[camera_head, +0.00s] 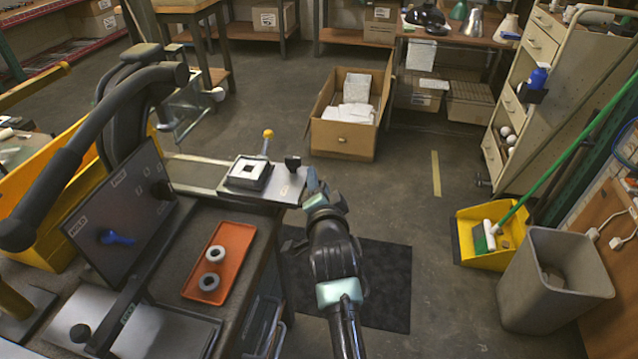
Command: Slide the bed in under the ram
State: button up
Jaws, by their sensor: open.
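The bed (285,188) is a light metal plate at the outer right end of a pair of rails (195,172). The ram is not clearly visible; a dark machine with a long curved handle (75,150) stands at the left, where the rails run in.
An orange tray (222,240) with two grey rings lies on the bench. A yellow-knobbed lever (267,134) stands behind the bed. A cardboard box (342,142) is on the floor beyond. A yellow dustpan (465,225) and a grey bin (530,300) are at right. Floor right of my arm is open.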

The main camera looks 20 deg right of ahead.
grip_shut()
jog(key=shift+f, duration=0.1)
